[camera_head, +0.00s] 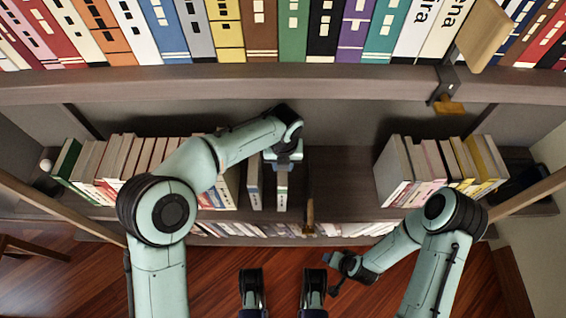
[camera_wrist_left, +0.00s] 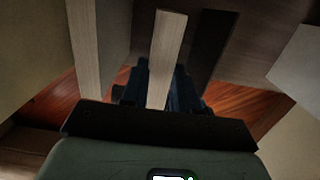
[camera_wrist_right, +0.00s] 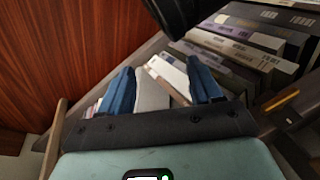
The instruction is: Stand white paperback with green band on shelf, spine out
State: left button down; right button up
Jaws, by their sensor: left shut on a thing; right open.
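The white paperback with a green band (camera_head: 282,190) is upright at the middle shelf, its narrow banded face toward the front. My left gripper (camera_head: 283,158) is shut on it from above. In the left wrist view the book is a pale strip (camera_wrist_left: 166,60) between the dark fingers. I cannot tell whether its bottom touches the shelf board (camera_head: 340,190). My right gripper (camera_head: 340,272) is low in front of the shelves, away from the book. In the right wrist view its blue fingers (camera_wrist_right: 163,88) are apart, with lower-shelf books beyond them.
Another pale book (camera_head: 255,185) stands just left of the held one. A book row fills the left, partly hidden by my left arm. Another row (camera_head: 395,172) stands at right. Bare shelf lies between, with a brownish upright piece (camera_head: 310,212) near the front edge.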

pick_arm(q)
jog(key=shift+w+f, duration=0.2)
jog(key=shift+w, duration=0.05)
pick_arm(e)
jog(key=shift+s+f, duration=0.45)
jog(key=shift+s, duration=0.1)
pick_arm(q)
jog(key=c, duration=0.8)
grip_release()
jog(key=shift+f, duration=0.15)
jog(key=shift+c, duration=0.2)
notch_tip(320, 180, up, 3)
jog(key=shift+s+d+p, duration=0.1)
jog(key=shift+s+p, duration=0.05)
jog(key=shift+p, duration=0.3)
jog(key=r, duration=0.2)
jog(key=r+p, duration=0.1)
jog(key=r, duration=0.1)
jog(key=shift+s, duration=0.2)
jog(key=shift+r, duration=0.4)
pick_arm(e)
jog(key=r, duration=0.1)
jog(key=a+r, duration=0.1)
jog(key=s+r, duration=0.1)
jog(key=shift+a+g+y, duration=0.2)
jog(key=shift+g+y, duration=0.1)
